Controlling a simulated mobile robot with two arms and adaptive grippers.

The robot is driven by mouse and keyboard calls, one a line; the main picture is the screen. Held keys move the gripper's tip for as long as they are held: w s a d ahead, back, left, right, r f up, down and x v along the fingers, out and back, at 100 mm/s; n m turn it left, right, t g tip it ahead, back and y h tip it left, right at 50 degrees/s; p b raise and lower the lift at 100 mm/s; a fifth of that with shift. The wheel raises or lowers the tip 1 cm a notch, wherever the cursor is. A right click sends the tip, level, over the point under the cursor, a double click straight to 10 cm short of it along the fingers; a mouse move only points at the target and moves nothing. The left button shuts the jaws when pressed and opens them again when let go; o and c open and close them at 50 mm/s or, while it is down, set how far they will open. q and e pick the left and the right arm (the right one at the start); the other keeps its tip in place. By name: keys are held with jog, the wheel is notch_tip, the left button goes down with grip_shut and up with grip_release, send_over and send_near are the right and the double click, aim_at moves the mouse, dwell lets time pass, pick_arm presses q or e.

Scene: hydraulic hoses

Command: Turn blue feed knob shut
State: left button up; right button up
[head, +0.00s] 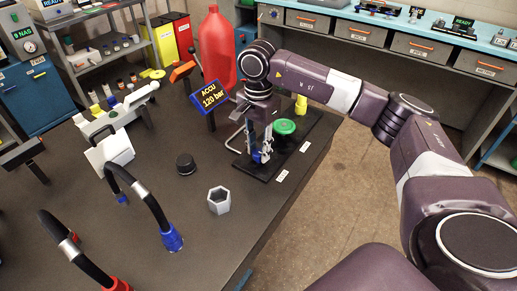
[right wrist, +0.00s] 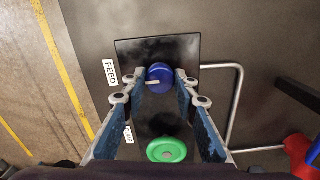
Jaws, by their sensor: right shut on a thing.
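The blue feed knob (right wrist: 159,77) sits on a dark plate (right wrist: 125,50) beside a white FEED label (right wrist: 110,73). It has a pale pointer bar on its face. My right gripper (right wrist: 160,80) is shut on the knob, with a fingertip at each side of it. In the head view my right gripper (head: 257,143) reaches down to the plate (head: 258,172) near the table's right edge, and its fingers mostly hide the blue knob. A green knob (head: 285,127) stands beside it; it also shows in the right wrist view (right wrist: 166,150). My left gripper is not in view.
A yellow knob (head: 301,104) stands farther back. A red bottle (head: 217,50) and an ACCU 120 bar display (head: 210,97) stand behind. A black cap (head: 186,165), a grey hex nut (head: 219,201) and hoses with blue (head: 172,238) and red ends are to the left.

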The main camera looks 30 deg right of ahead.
aim_at(258, 151)
jog(key=shift+w+r, duration=0.1)
jog(key=o, duration=1.2)
jog(key=shift+c, duration=0.2)
notch_tip(258, 151, up, 12)
